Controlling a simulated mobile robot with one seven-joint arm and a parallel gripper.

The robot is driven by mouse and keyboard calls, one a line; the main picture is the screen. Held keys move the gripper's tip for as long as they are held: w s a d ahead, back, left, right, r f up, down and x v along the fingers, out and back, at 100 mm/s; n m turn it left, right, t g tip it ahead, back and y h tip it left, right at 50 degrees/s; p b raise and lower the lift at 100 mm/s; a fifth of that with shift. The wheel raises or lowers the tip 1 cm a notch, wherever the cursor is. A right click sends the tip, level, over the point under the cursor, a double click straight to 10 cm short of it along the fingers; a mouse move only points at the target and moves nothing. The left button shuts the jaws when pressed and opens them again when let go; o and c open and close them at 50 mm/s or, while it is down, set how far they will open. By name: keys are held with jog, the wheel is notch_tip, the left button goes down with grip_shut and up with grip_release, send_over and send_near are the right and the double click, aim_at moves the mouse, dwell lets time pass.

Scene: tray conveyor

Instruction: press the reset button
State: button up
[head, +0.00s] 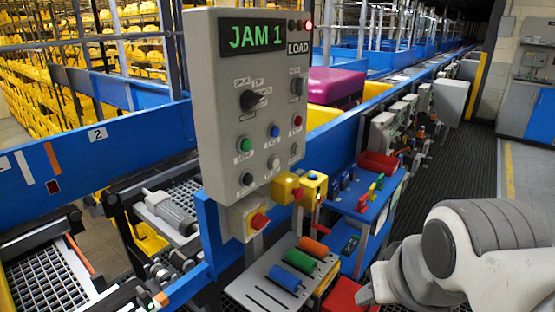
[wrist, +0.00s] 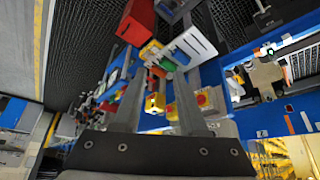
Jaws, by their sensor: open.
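A grey control panel (head: 222,110) stands left of centre in the head view, its screen (head: 252,37) reading "JAM 1". It carries a green button (head: 244,144), a blue button (head: 274,131), a white button (head: 273,162) and a black button (head: 247,179). Their small labels are too blurred to tell which is reset. A red button (head: 259,221) is on a box below. My gripper (head: 372,289) is low at the right, well apart from the panel. In the wrist view my gripper (wrist: 155,58) has its fingers apart with nothing held between them.
A shelf with coloured rollers (head: 285,278) lies below the panel. Yellow boxes (head: 312,188) and a blue bench with a red bin (head: 378,163) stand between panel and arm. A blue conveyor (head: 90,160) runs at left. The dark floor (head: 465,160) at right is clear.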

grip_shut()
dwell(1.2)
